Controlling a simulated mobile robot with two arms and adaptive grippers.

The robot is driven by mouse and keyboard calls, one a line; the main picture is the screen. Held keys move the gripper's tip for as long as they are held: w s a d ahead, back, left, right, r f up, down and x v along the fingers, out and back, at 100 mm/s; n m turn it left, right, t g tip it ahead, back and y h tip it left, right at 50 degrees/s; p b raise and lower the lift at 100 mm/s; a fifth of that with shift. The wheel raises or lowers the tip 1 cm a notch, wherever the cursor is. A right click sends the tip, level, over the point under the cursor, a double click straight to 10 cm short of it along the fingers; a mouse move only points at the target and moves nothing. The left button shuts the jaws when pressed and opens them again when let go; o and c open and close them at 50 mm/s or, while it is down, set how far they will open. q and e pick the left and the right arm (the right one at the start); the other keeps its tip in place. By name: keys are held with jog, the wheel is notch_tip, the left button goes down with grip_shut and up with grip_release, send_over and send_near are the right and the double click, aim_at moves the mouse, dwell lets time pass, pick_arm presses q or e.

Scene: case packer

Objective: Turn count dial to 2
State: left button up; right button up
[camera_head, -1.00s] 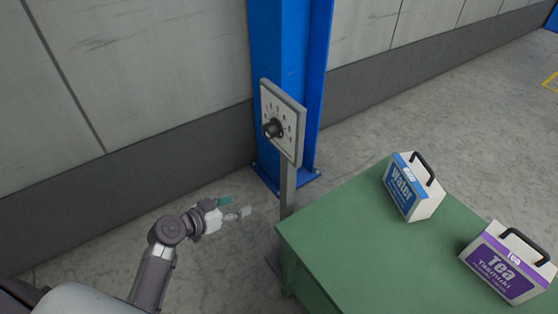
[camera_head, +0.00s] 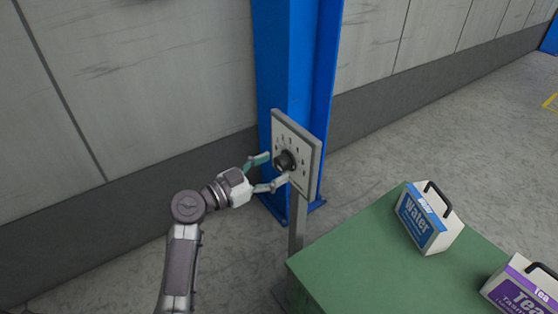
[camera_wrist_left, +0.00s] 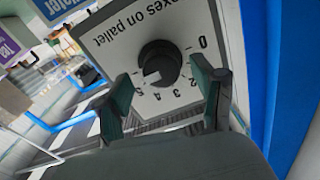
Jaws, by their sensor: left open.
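The count dial is a black round knob (camera_head: 285,161) on a pale square plate (camera_head: 308,160) on a grey post. In the left wrist view the knob (camera_wrist_left: 160,63) faces me, with upside-down text "...xes on pallet" and numbers from 0 to 5 around it. A light mark on the knob points down-left, near 4 or 5; I cannot tell which exactly. My left gripper (camera_head: 276,170) is open, its fingers pointing at the plate on either side of the knob. In the wrist view its fingers (camera_wrist_left: 165,88) show in front of the plate, without clear contact. My right gripper is not seen.
A blue column (camera_head: 285,70) stands right behind the post, against a grey wall. A green table (camera_head: 370,260) is at the lower right, carrying a blue-and-white Water box (camera_head: 427,219) and a purple-and-white Tea box (camera_head: 515,290). Bare floor lies left of the post.

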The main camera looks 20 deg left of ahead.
pick_arm(q)
jog(key=shift+x, duration=1.25)
jog(key=shift+a, duration=0.1)
jog(key=c, duration=1.1)
